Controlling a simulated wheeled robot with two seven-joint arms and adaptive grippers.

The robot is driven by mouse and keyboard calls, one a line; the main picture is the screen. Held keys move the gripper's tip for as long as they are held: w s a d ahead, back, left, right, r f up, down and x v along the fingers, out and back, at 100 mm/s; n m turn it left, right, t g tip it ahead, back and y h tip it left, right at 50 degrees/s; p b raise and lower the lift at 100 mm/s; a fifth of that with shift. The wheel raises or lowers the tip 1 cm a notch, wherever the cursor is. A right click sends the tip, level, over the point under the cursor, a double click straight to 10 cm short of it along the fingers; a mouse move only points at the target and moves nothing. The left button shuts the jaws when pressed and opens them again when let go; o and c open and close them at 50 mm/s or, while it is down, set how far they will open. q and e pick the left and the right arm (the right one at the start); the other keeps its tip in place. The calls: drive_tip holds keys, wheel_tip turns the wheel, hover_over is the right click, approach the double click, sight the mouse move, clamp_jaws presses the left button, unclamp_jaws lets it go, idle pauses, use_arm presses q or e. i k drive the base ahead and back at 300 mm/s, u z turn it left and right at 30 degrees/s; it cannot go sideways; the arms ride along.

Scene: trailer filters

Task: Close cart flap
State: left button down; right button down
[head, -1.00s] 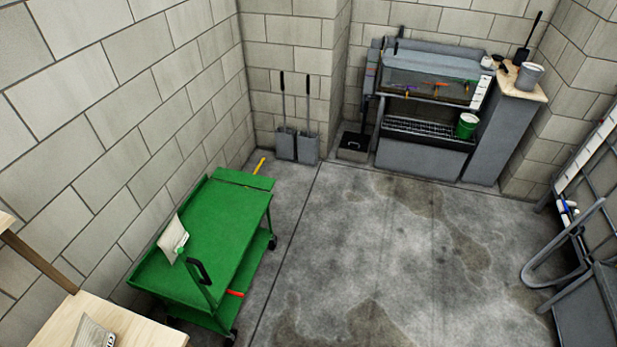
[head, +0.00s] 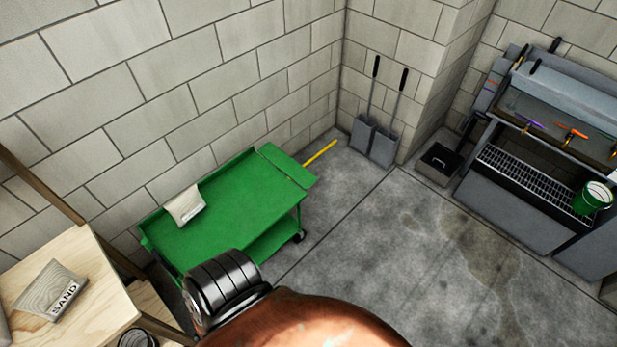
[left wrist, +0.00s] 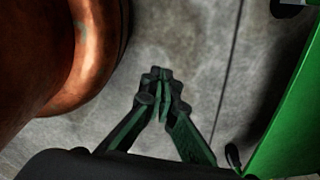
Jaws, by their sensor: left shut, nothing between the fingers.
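The green cart (head: 225,222) stands along the block wall, left of centre in the head view. Its flap (head: 286,165) is a green panel at the far end, roughly level with the top, with a seam between them. In the left wrist view my left gripper (left wrist: 163,78) is shut and empty above the concrete floor. A green side of the cart (left wrist: 292,125) shows to the right of the fingers, apart from them. In the head view my arm hides the cart's near corner. My right gripper is not in view.
A white bag (head: 185,205) lies on the cart. A wooden table (head: 90,290) with a sand bag (head: 52,290) is at lower left. A yellow handle (head: 320,152) lies past the flap. Two shovels (head: 375,140) lean at the wall. Floor right of the cart is clear.

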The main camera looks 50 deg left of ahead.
sight(287, 164)
drive_tip(key=u, duration=0.75)
drive_tip(key=i, duration=0.9)
drive_tip(key=u, duration=1.05)
drive_tip(key=i, duration=0.25)
drive_tip(key=u, duration=0.3)
